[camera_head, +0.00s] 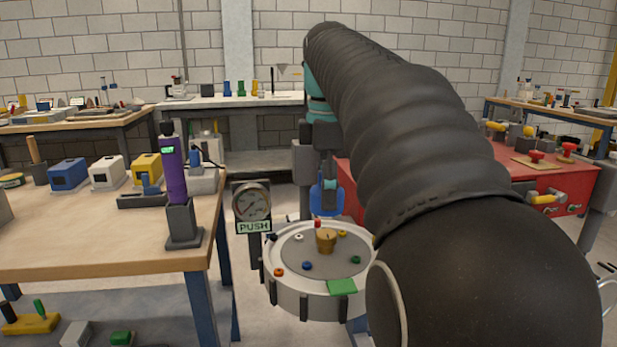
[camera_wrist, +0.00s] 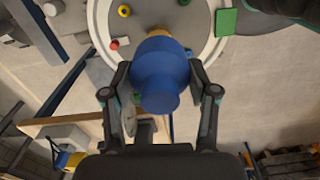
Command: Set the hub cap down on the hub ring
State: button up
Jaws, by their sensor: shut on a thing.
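The hub cap (camera_head: 327,203) is a blue rounded piece with a narrower knob. It also shows in the wrist view (camera_wrist: 161,72), between the two fingers. My gripper (camera_head: 327,186) is shut on it, with a finger on each side in the wrist view (camera_wrist: 160,82). The tan, cup-like piece (camera_head: 326,241) at the middle of the round grey-and-white table looks like the hub ring. The cap is above it in the head view, with a small visible gap. In the wrist view the cap hides most of the tan piece (camera_wrist: 159,33).
Small coloured knobs sit around the round table (camera_head: 290,290), with a green pad (camera_head: 342,286) on its edge. A gauge (camera_head: 252,202) with a PUSH sign stands close on its left. A wooden workbench (camera_head: 90,235) is further left, a red cabinet (camera_head: 480,180) to the right.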

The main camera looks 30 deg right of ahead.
aim_at(326, 233)
jog(key=shift+w+a, duration=0.1)
dwell(0.4)
jog(key=shift+f, duration=0.15)
jog(key=shift+f+b, duration=1.1)
jog(key=shift+f, duration=0.95)
jog(key=shift+f+b, duration=1.2)
jog(key=shift+f, duration=1.1)
jog(key=o, duration=1.1)
jog(key=shift+o, duration=0.3)
